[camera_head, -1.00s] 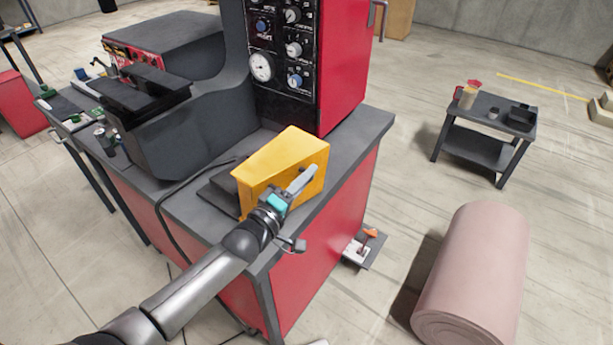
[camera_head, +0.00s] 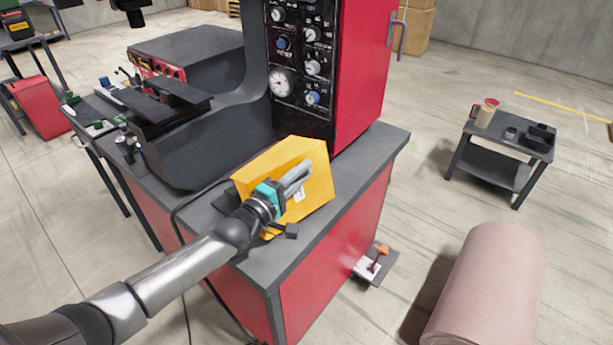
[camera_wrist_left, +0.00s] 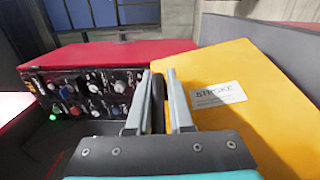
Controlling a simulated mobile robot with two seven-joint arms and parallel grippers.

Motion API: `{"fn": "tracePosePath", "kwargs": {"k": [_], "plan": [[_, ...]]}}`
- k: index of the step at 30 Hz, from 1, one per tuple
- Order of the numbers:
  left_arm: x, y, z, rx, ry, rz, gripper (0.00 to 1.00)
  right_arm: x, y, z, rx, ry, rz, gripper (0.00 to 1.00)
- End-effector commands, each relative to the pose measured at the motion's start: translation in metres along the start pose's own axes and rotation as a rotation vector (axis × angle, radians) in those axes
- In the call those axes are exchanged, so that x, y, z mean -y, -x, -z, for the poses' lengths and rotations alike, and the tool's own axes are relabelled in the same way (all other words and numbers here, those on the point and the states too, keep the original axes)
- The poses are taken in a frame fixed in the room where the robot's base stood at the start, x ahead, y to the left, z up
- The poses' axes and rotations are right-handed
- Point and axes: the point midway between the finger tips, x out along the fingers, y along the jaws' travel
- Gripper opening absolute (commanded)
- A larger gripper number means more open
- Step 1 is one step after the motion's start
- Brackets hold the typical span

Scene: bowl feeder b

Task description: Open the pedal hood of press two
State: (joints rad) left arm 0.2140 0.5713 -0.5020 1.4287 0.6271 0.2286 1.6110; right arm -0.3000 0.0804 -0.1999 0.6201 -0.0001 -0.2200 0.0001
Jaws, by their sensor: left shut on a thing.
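The yellow pedal hood (camera_head: 318,165) sits on the grey bench top (camera_head: 375,150) in front of the press, looking tilted up. It fills the right of the left wrist view (camera_wrist_left: 250,75), with a white STROKE label (camera_wrist_left: 217,95). My left gripper (camera_head: 297,178) is over the hood's near face. In the left wrist view its fingers (camera_wrist_left: 160,95) are nearly together beside the hood, shut on part of it; the exact grip is hard to see. A dark part shows at the hood's left. The pedal inside is hidden. My right gripper is not in view.
The red press cabinet with its control panel (camera_head: 300,60) rises close behind the hood. A dark cable (camera_head: 177,215) runs over the bench edge. A pink roll (camera_head: 485,290) and a small dark table (camera_head: 500,150) stand on the floor at right.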

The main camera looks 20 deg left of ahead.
Motion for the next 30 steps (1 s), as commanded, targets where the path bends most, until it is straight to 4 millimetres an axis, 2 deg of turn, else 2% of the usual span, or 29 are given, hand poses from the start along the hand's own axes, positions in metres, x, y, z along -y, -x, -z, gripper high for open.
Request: {"fn": "tracePosePath", "kwargs": {"k": [1, 4, 5, 11, 22, 26, 30], "plan": [[-0.007, -0.002, 0.000, 0.001, -0.004, -0.017, 0.00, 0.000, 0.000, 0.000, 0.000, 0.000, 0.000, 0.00], [-0.007, -0.002, 0.000, 0.001, -0.005, -0.017, 0.00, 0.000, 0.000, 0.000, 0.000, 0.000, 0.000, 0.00], [-0.007, -0.002, 0.000, 0.001, -0.005, -0.017, 0.23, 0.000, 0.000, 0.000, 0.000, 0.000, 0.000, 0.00], [-0.005, -0.002, 0.000, 0.001, -0.004, -0.012, 0.45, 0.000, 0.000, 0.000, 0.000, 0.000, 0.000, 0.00], [-0.002, 0.005, 0.000, 0.000, -0.003, -0.004, 0.45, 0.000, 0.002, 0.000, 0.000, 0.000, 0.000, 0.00], [-0.001, 0.020, 0.000, 0.000, -0.004, -0.001, 0.45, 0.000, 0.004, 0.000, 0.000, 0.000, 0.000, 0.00], [-0.001, 0.043, 0.000, 0.000, -0.002, -0.001, 0.45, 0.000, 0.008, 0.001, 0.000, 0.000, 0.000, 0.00]]}}
